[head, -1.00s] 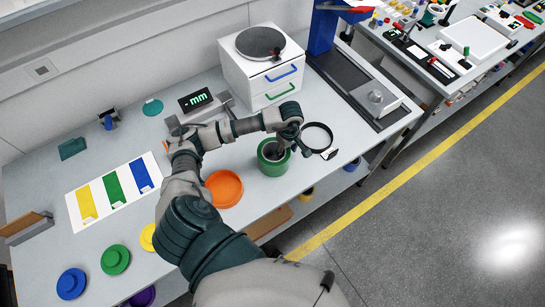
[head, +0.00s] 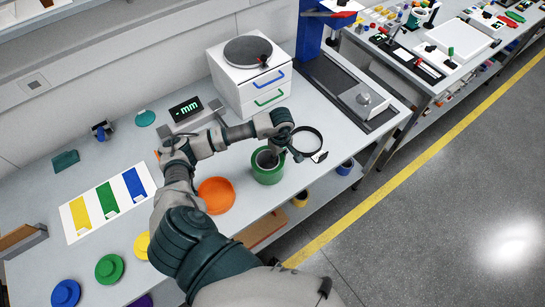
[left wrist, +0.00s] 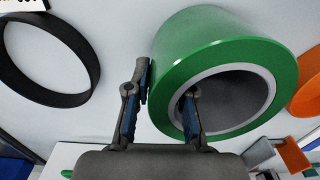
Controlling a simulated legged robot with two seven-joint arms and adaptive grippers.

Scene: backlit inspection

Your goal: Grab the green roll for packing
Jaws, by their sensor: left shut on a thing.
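The green roll (head: 267,172) stands on the bench near its front edge, with its hollow core facing up. In the left wrist view the green roll (left wrist: 222,50) fills the upper middle. My left gripper (head: 272,158) comes down on it from above. In the left wrist view my left gripper (left wrist: 167,92) has one finger inside the core and the other outside the wall, shut on the wall of the roll. The roll still appears to rest on the bench. My right gripper is not in view.
A black ring (head: 305,143) lies just right of the roll, and an orange dish (head: 215,195) lies to its left. A white drawer unit (head: 249,80) stands behind. Blue and yellow rolls (head: 345,167) sit on the shelf below. Green, blue and yellow discs (head: 109,268) lie at front left.

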